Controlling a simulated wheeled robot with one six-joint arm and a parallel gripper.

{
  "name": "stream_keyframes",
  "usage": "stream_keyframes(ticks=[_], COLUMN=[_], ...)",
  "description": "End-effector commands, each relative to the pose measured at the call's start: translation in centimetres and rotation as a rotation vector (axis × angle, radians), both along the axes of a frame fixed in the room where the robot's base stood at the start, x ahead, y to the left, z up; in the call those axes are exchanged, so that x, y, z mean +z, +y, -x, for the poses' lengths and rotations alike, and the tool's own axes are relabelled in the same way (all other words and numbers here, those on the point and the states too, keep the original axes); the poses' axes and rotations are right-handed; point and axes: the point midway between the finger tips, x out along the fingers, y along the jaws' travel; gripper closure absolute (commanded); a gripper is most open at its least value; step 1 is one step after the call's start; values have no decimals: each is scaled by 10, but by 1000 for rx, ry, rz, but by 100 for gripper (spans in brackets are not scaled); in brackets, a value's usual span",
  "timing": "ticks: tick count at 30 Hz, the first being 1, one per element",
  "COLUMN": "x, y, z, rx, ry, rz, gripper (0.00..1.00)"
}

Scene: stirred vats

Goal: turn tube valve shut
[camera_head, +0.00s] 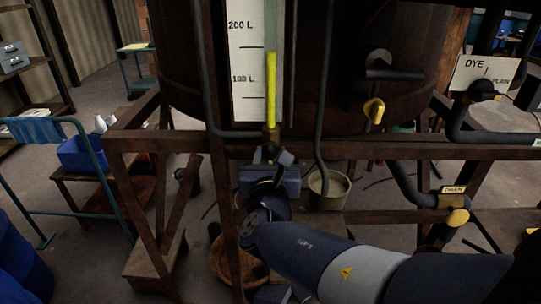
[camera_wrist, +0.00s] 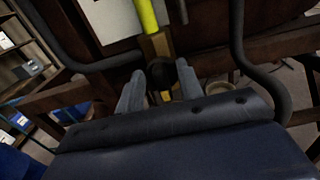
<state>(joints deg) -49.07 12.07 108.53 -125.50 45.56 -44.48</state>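The sight tube (camera_head: 271,92) stands upright in front of the vat's scale board, with yellow liquid up to roughly the 200 L side of the scale. The tube valve (camera_wrist: 162,73) shows in the wrist view as a dark rounded knob on a brass-coloured fitting below the tube. My gripper (camera_head: 271,157) is at the tube's foot. In the wrist view its two grey fingers stand apart, one on each side of the knob, and gaps seem to show between them and it. In the head view the gripper partly hides the valve, and the handle's angle is unclear.
A yellow-handled tap (camera_head: 374,109) and a drain valve (camera_head: 457,216) are to the right. A bucket (camera_head: 328,188) stands just right of my gripper. Dark hoses hang close on both sides. The wooden frame beam (camera_head: 410,151) crosses at valve height.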

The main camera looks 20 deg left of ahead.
Motion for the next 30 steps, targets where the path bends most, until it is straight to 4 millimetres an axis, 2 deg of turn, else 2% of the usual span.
stream_keyframes(ticks=[6,18,30], x=[0,0,-2], y=[0,0,0], z=[0,0,0], rx=[0,0,0], ry=[0,0,7], rz=[0,0,-29], gripper=[66,99,100])
